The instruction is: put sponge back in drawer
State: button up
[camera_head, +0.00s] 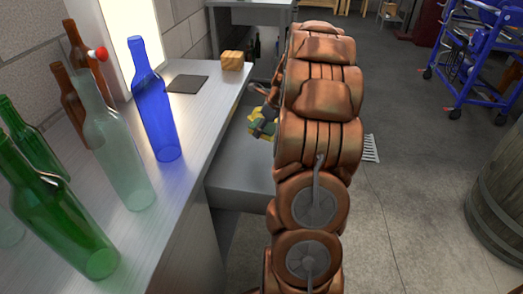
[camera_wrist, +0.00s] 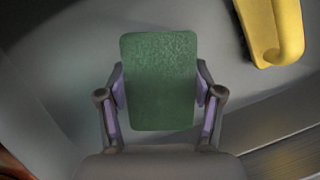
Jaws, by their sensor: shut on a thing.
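A green, rough-faced sponge (camera_wrist: 158,85) is upright between the two fingers of my gripper (camera_wrist: 160,95) in the wrist view. The fingers press on its left and right sides. In the head view, my arm hides most of the gripper; a small yellow and green patch (camera_head: 262,124) shows at its left edge, over the open drawer. The grey drawer (camera_head: 236,184) is pulled out from under the counter. Its right part is hidden behind my arm. I cannot tell whether the sponge touches the drawer floor.
A smooth yellow object (camera_wrist: 272,28) lies beyond the sponge at upper right in the wrist view. Several bottles, including a blue one (camera_head: 156,110), stand on the counter (camera_head: 195,115), with a wooden block (camera_head: 232,60) and dark mat (camera_head: 188,84). A blue rack (camera_head: 480,50) and barrel (camera_head: 500,195) stand right.

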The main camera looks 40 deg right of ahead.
aim_at(274, 129)
notch_tip(274, 129, down, 9)
jog(key=shift+s+r+b, duration=0.1)
jog(key=shift+r+b, duration=0.1)
jog(key=shift+b, duration=0.35)
jog(key=o, duration=1.1)
jog(key=p+v, duration=0.1)
jog(key=v, duration=1.1)
jog(key=shift+p, duration=0.3)
